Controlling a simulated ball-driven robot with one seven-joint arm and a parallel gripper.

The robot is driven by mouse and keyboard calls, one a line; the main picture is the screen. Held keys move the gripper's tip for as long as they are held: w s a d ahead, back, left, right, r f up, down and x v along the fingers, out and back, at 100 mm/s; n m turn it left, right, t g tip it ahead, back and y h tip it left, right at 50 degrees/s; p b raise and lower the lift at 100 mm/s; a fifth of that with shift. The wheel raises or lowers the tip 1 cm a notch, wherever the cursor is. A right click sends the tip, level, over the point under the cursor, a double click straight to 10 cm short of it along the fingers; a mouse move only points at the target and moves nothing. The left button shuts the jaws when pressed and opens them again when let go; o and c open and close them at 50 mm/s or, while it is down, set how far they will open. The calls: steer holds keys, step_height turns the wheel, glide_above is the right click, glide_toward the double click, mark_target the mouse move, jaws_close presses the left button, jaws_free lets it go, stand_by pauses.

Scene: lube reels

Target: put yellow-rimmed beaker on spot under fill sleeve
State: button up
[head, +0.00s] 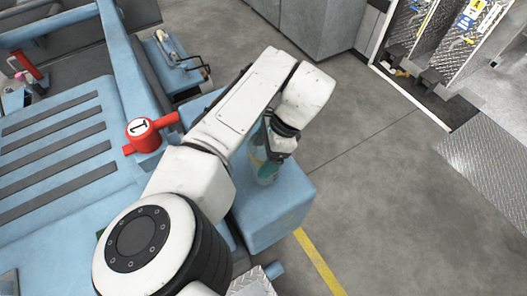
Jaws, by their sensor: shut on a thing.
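My gripper (273,148) is shut on a small clear, teal-tinted beaker (264,174). A hint of yellow shows near its top, and the gripper hides part of it. The beaker looks upright, over or on the top of a light blue block (285,197); I cannot tell whether it touches the surface. My arm covers much of the area left of the beaker. I cannot make out the fill sleeve or the spot under it.
A red handle marked 1 (142,133) stands on the blue machine (60,135) left of my arm. A blue shelf with a metal bracket (178,65) is behind it. Grey cabinets (310,25) stand at the back. The grey floor (390,200) at right is clear.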

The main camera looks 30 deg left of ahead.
steer(key=shift+f, duration=0.5)
steer(key=shift+f, duration=0.2)
steer(key=o, duration=0.9)
steer(key=shift+r, duration=0.15)
steer(key=b+v, duration=0.2)
steer(key=v, duration=1)
